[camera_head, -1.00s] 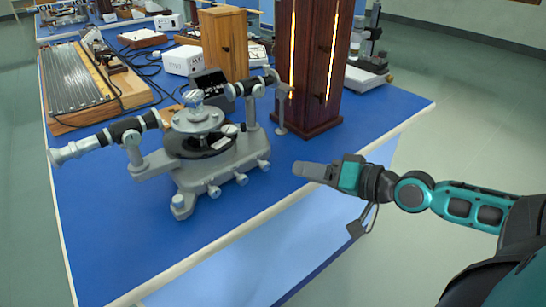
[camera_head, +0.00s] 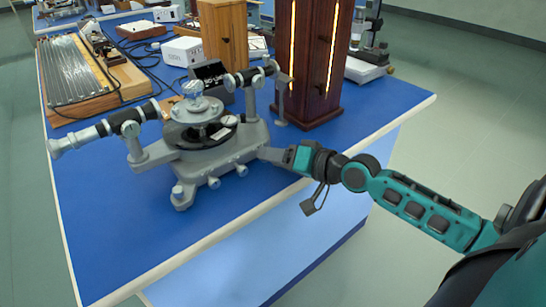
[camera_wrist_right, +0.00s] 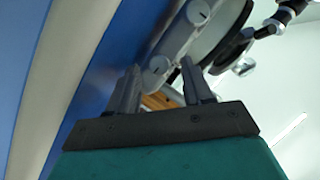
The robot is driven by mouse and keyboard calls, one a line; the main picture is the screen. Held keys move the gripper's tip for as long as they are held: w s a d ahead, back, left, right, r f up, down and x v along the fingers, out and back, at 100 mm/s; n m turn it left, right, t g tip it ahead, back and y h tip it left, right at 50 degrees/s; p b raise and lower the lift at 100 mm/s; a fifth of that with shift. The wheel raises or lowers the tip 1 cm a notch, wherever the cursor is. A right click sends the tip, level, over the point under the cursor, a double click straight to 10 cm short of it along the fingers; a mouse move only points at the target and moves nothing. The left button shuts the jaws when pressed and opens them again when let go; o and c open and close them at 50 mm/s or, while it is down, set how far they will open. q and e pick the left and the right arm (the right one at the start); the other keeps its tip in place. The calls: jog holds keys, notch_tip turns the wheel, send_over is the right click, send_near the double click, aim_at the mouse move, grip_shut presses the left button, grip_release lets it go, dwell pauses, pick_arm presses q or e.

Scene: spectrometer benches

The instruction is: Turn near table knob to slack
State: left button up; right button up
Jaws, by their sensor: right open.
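The grey spectrometer (camera_head: 215,150) stands on the blue bench, with a round dark table in its middle and a telescope tube on each side. Small silver knobs stick out from its front edge, one (camera_head: 213,182) and another (camera_head: 242,170). My right gripper (camera_head: 266,154) reaches in from the right at the front right of the base, where it hides the rightmost knob. In the right wrist view the two fingers (camera_wrist_right: 160,78) are apart, and a silver knob (camera_wrist_right: 157,68) shows between their tips; contact cannot be told. Another knob (camera_wrist_right: 198,12) lies further up. My left gripper is not in view.
A tall dark wooden lamp box (camera_head: 307,60) with glowing slits stands behind my right gripper. A wooden box (camera_head: 222,40), a white box (camera_head: 182,51) and a grating board (camera_head: 75,75) are further back. The bench's front edge (camera_head: 200,250) is clear.

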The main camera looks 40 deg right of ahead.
jog(key=shift+w+a+f, duration=0.1)
jog(key=shift+w+a, duration=0.1)
jog(key=shift+w, duration=0.2)
jog(key=shift+c, duration=0.5)
grip_shut()
